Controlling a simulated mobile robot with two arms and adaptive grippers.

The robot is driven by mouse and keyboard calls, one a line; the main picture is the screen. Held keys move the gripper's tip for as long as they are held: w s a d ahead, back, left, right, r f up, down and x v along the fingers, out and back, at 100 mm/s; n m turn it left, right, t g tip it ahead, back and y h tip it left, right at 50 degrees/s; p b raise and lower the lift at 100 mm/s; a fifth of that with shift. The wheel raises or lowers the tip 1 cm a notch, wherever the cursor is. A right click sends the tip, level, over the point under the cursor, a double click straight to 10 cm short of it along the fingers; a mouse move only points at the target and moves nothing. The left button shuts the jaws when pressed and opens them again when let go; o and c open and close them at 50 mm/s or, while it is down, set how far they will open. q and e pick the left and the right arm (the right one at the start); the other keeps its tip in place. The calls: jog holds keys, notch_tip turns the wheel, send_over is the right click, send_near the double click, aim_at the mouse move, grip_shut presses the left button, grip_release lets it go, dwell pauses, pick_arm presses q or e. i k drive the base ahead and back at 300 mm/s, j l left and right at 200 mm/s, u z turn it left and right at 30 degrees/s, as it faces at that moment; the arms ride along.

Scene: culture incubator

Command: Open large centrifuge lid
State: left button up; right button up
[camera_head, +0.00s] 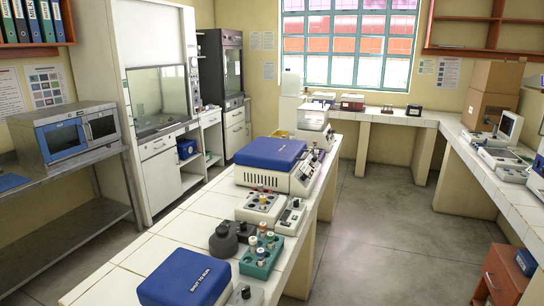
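A large white bench device with a shut blue lid (270,152) sits on the white tiled island bench; it looks like the large centrifuge. Its control panel (305,175) faces right. A second blue lid (187,276) with white lettering lies at the near end of the same bench, cut off by the bottom edge, and looks shut. I cannot tell for certain which of the two is the large centrifuge. Neither of my grippers is in view.
Small instruments (260,208), dark round pots (223,240) and a green tube rack (261,256) stand between the two blue lids. Clear grey floor (380,235) lies right of the bench. A steel table (60,225) with a blue-fronted oven (67,135) is at left.

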aim_at(272, 154)
jog(key=i+l+u, duration=0.6)
jog(key=l+u, duration=0.15)
jog(key=u, duration=0.15)
